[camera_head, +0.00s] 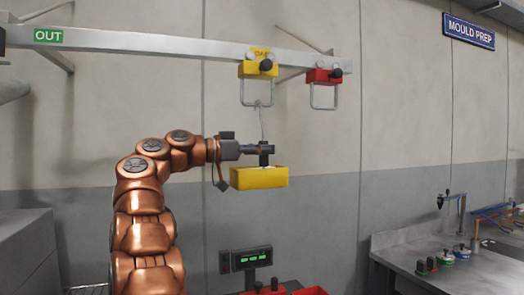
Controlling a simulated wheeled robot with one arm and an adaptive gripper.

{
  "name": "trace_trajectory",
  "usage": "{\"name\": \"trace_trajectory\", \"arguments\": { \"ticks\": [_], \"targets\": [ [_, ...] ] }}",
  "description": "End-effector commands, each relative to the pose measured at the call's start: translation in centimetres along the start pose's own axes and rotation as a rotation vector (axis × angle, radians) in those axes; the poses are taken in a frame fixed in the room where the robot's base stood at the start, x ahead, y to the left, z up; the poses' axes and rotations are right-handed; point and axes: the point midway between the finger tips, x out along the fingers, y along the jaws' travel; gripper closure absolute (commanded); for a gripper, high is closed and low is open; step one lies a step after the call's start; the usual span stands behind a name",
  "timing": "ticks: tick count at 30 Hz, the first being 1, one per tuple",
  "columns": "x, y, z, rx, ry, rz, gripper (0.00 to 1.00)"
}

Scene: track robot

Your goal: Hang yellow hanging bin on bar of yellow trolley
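The yellow trolley (257,69) sits on the overhead rail and has a metal loop with a bar (257,104) below it. The yellow hanging bin (259,178) is in the air below that trolley. A thin hook wire (262,124) rises from the bin, and its top is close to the bar. I cannot tell whether the hook touches the bar or passes over it. My gripper (264,158) is at the bin's upper edge and seems to hold it. The fingertips are too small to see clearly.
A red trolley (325,76) with its own loop hangs to the right on the rail (150,43). A scale display (246,259) and red bins (308,291) stand below. A workbench (450,265) is at the right. The wall is behind.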

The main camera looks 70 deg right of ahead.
Motion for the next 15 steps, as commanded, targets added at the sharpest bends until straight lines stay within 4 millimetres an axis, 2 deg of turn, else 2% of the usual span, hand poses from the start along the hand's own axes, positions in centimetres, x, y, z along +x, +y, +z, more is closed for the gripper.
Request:
{"name": "trace_trajectory", "arguments": {
  "ticks": [1,4,15],
  "targets": [
    [0.0,-0.01,0.02,0.0,0.0,0.0,0.63],
    [0.01,-0.01,0.03,-0.001,0.0,0.0,0.53],
    [-0.26,-0.04,0.09,-0.001,-0.001,0.0,0.53]
  ]
}}
